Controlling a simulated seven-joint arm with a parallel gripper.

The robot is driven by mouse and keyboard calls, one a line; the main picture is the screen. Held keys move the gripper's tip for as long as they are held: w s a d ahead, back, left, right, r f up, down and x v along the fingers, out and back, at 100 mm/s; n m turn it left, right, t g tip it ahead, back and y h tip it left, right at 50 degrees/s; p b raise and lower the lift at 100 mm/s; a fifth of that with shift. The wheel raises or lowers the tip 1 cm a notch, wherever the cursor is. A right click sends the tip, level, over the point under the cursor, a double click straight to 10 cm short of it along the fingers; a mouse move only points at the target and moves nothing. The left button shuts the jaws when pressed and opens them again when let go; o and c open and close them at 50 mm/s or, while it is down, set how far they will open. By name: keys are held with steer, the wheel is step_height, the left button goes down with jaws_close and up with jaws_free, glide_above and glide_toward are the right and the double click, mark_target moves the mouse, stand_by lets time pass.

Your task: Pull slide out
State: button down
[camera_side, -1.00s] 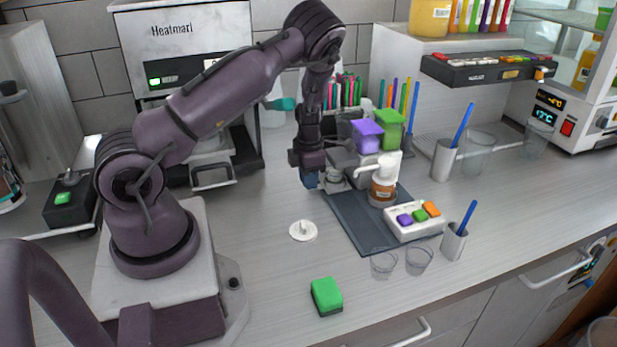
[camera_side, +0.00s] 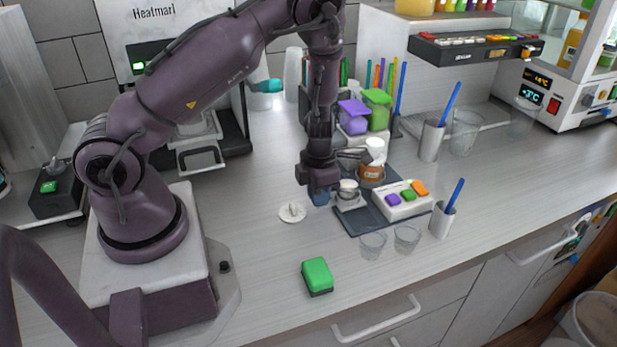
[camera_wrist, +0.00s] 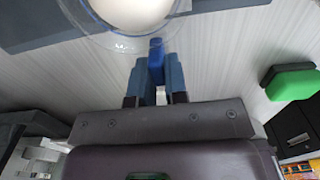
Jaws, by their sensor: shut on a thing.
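The slide (camera_side: 349,204) is a small grey holder with a round whitish cup (camera_side: 348,187) in it. It stands out in front of the sealer, over the dark mat (camera_side: 362,222). My gripper (camera_side: 320,196) points down at the slide's left side. In the wrist view my gripper (camera_wrist: 156,75) is shut on the slide's blue handle (camera_wrist: 156,50), which sits between the two blue-grey fingers. The cup's clear rim and pale inside (camera_wrist: 130,10) show just beyond the handle. My wrist hides part of the sealer in the side view.
A white disc with a knob (camera_side: 292,212) lies left of my gripper. A green sponge (camera_side: 317,274) lies in front. A brown-labelled pump bottle (camera_side: 371,174), a button box (camera_side: 403,202) and clear cups (camera_side: 407,238) are close on the right.

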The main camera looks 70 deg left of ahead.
steer(key=shift+d, duration=2.3)
steer(key=c, duration=1.1)
jaws_free()
steer(key=shift+d, duration=0.1)
steer(key=shift+c, duration=0.2)
steer(key=shift+r, duration=0.25)
step_height(320, 180, up, 12)
steer(key=shift+r, duration=0.25)
